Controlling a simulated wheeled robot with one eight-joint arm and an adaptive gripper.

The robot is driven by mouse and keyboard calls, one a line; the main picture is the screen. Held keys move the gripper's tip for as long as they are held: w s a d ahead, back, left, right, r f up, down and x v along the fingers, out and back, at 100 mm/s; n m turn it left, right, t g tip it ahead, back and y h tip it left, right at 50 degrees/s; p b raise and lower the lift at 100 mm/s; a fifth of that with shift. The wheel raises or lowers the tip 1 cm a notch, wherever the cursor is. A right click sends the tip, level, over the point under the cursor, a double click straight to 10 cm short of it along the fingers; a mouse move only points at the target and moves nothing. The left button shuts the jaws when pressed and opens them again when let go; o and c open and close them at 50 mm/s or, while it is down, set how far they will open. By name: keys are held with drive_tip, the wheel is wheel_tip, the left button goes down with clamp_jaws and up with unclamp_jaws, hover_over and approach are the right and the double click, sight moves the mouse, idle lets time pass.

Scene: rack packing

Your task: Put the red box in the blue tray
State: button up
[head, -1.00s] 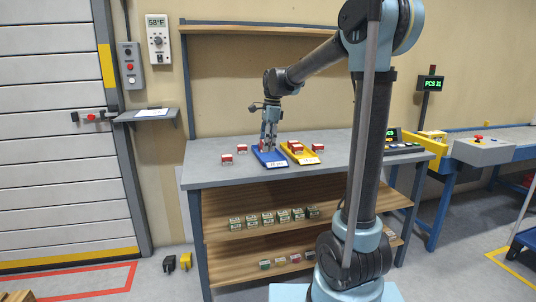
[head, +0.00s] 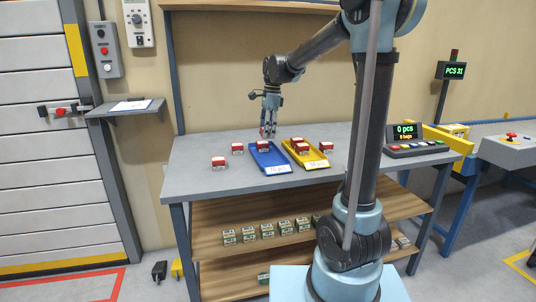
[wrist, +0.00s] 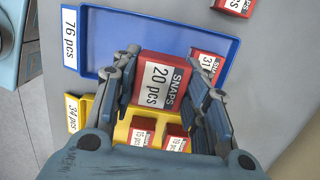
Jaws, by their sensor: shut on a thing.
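My gripper (head: 267,134) is shut on a red box with a white label reading "SNAPS 20 pcs" (wrist: 160,79). In the wrist view, my gripper (wrist: 162,95) holds it over the inner edge between the two trays. The blue tray (wrist: 130,35) bears a "76 pcs" label; in the head view this tray (head: 267,160) lies on the table, left of the yellow one. Another red box (wrist: 208,62) sits in the blue tray toward its back end. In the head view, my fingers are above the rear of the blue tray and the held box is mostly hidden.
A yellow tray (head: 316,163) labelled "34 pcs" holds red boxes (head: 302,148). Loose red boxes stand on the table left (head: 219,163) and right (head: 326,148) of the trays. A control panel (head: 416,148) stands at the table's right. Shelves below hold more boxes (head: 268,230).

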sight(267, 157)
drive_tip(key=shift+d+f, duration=0.1)
drive_tip(key=shift+f, duration=4.25)
drive_tip(key=o, duration=0.8)
drive_tip(key=shift+o, duration=0.2)
